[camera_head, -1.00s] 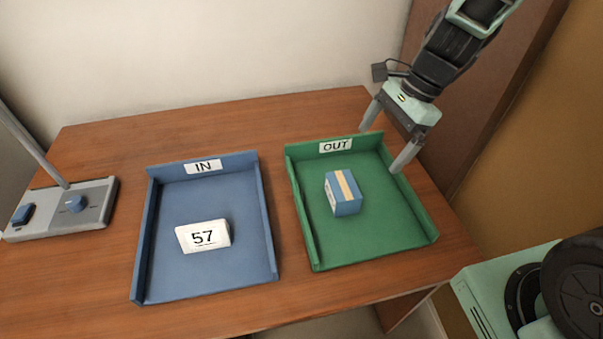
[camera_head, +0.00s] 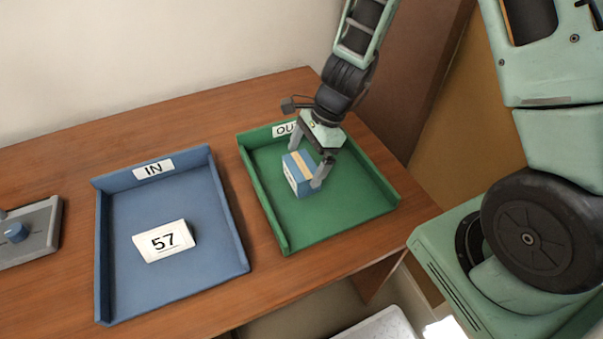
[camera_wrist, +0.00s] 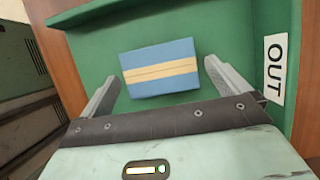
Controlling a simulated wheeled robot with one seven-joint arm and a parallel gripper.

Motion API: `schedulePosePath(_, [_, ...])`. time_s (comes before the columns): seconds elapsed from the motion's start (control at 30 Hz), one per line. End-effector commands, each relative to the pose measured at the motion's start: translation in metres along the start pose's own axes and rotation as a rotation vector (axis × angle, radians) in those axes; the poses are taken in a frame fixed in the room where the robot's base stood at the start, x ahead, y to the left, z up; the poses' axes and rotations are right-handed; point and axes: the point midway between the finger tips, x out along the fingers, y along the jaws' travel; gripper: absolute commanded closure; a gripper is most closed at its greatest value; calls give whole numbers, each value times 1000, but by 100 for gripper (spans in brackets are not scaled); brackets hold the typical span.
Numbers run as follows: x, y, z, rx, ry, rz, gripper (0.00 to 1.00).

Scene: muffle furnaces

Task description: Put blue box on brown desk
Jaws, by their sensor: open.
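The blue box (camera_head: 301,181) with a tan stripe sits inside the green OUT tray (camera_head: 347,222). The tray stands on the brown desk (camera_head: 75,143). In the wrist view the box (camera_wrist: 160,82) lies between the spread fingers, with small gaps at both sides. My gripper (camera_head: 308,170) is open above the box, its fingers reaching down on either side of it. The gripper also shows in the wrist view (camera_wrist: 160,88). Part of the tray's OUT label is hidden behind the gripper.
A blue IN tray (camera_head: 224,256) to the left holds a white block marked 57 (camera_head: 163,241). A grey device with a blue knob (camera_head: 16,232) stands at the far left. Bare desk shows behind the trays and in the strip between them.

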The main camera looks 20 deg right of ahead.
Motion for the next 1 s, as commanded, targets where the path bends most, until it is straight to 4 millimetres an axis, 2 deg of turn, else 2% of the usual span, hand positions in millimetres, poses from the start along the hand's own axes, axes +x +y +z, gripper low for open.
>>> schedulePosePath(0.1, [21,1,2,1,-1,4,0])
schedulePosePath(0.23, [38,1,2,2,-2,3,0])
schedulePosePath(0.57, [43,0,3,-1,0,0,0])
schedulePosePath(0.7, [43,0,3,-1,0,0,39])
schedulePosePath(0.73, [43,0,3,-1,0,0,45])
schedulePosePath(0.77, [43,0,3,-1,0,0,45])
schedulePosePath(0.8, [43,0,3,-1,-1,0,49])
schedulePosePath(1.0, [41,0,3,-1,-1,0,48])
